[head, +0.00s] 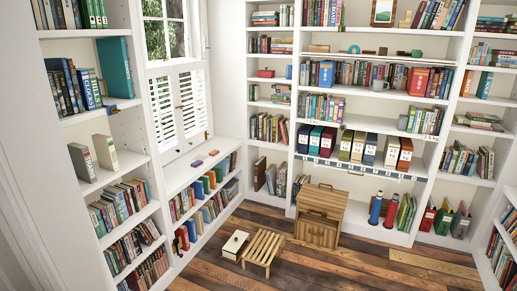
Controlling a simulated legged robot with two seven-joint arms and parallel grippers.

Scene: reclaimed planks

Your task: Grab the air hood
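I cannot make out anything that is clearly an air hood in the head view. Neither of my grippers shows in this view. On the floor stand a small wooden cabinet (318,233), a low slatted wooden stool (263,247) and a small pale box (235,245) with a dark spot on top. Blue and red cylindrical objects (376,209) stand on the bottom shelf right of the cabinet.
White bookshelves full of books line the left side, back (355,91) and right. A shuttered window (177,104) is above a low bookcase (203,169) at the left. The plank floor (390,270) is clear in front of the cabinet and to the right.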

